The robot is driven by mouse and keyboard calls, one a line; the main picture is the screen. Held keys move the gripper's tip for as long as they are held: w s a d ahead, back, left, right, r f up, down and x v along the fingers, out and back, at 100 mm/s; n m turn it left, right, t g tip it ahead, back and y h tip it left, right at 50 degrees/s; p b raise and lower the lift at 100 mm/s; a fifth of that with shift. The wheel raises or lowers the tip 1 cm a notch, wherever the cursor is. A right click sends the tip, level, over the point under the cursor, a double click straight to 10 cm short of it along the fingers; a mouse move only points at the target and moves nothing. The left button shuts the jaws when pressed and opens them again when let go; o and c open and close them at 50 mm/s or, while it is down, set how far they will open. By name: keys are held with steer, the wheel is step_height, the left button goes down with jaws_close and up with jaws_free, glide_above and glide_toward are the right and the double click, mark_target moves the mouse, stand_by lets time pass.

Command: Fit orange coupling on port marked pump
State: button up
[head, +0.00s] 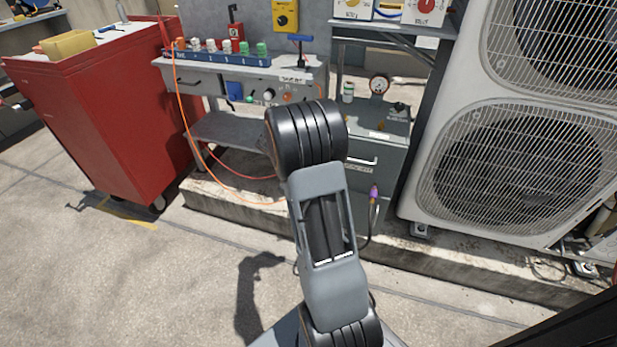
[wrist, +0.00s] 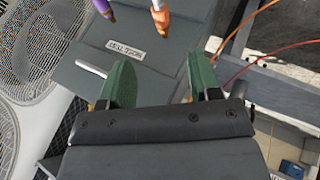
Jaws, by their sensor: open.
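The orange coupling (wrist: 159,18) shows at the top of the wrist view, beyond my fingertips and touched by neither; my arm seems to hide it in the head view. My gripper (wrist: 163,78) is open and empty, with its two green fingers apart in front of a grey cabinet face. In the head view my gripper is hidden behind my own arm. A row of coloured knobs or ports (head: 268,95) sits on the bench front, left of my arm. No marking reading pump is legible, so I cannot tell which port it is.
An orange hose (head: 182,110) loops down from the bench. A red tool cart (head: 110,120) stands left, a condenser unit (head: 505,165) right. The concrete floor in front is clear.

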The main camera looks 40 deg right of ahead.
steer(key=b+x, duration=0.4)
steer(key=x, duration=0.9)
steer(key=shift+s+d+f, duration=0.1)
steer(key=shift+f, duration=0.05)
jaws_close()
stand_by(0.5)
